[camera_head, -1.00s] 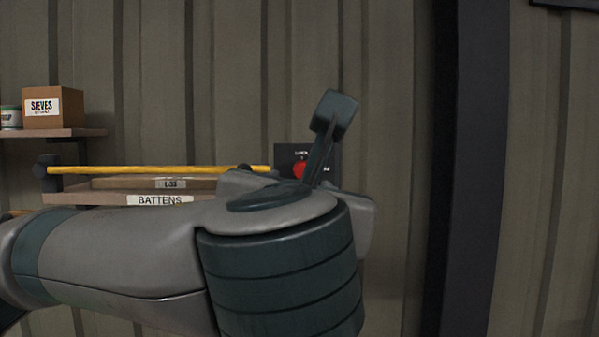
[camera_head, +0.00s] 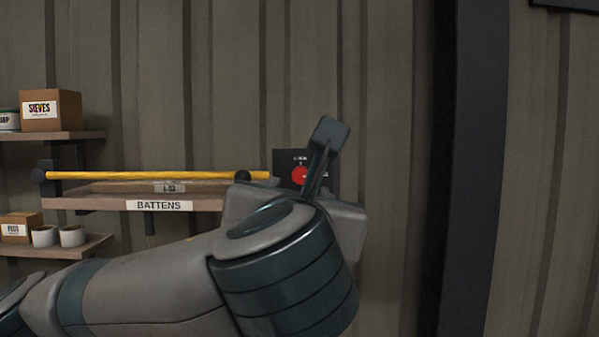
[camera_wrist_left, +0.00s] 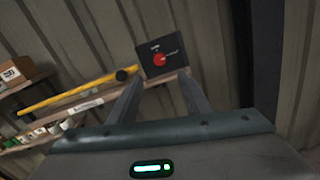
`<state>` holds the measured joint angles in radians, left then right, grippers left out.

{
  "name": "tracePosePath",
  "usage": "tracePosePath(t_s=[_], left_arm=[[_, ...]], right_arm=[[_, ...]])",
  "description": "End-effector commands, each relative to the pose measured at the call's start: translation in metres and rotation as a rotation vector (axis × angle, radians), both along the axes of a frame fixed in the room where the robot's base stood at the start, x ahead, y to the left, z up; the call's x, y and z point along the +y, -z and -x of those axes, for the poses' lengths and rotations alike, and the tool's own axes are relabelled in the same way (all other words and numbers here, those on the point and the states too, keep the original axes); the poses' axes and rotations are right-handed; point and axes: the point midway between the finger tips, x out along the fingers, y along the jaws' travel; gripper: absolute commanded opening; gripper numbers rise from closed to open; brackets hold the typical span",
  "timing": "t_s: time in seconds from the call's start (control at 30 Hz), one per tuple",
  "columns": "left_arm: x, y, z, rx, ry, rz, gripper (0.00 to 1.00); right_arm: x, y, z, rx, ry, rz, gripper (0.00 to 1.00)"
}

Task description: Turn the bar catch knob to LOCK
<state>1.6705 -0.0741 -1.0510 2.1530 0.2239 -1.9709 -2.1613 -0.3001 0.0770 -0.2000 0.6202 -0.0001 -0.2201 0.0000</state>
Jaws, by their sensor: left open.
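The bar catch knob (camera_head: 300,175) is a red round knob on a dark plate (camera_head: 283,160) on the ribbed wall, at the right end of the yellow bar (camera_head: 130,175). In the left wrist view the knob (camera_wrist_left: 160,59) shows whole on its plate, with small white lettering too small to read. My left gripper (camera_wrist_left: 160,84) is open and empty, its two fingers pointing toward the plate and apart from the knob. My right gripper is not in view.
The yellow bar runs across the front of a shelf labelled BATTENS (camera_head: 160,206). A SIEVES box (camera_head: 50,110) stands on the upper left shelf; a small box and white tubs (camera_head: 72,236) stand lower. A dark post (camera_head: 470,170) rises to the right.

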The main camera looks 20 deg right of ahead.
Motion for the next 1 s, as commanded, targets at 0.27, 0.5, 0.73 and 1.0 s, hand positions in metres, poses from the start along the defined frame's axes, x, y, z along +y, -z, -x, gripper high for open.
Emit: tracePosePath(t_s=[0.27,0.5,0.73,1.0], left_arm=[[-0.013,-0.004,-0.045,0.005,-0.007,-0.001,0.45],[-0.027,-0.004,-0.087,0.004,-0.007,0.000,0.45],[-0.039,-0.003,-0.121,0.003,-0.006,-0.001,0.45],[-0.045,-0.001,-0.139,0.000,-0.004,0.000,0.45]], right_arm=[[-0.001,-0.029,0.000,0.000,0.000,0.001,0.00],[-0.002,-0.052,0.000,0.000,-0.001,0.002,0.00],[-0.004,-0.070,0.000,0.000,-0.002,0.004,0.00],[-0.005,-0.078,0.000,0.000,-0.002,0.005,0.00]])
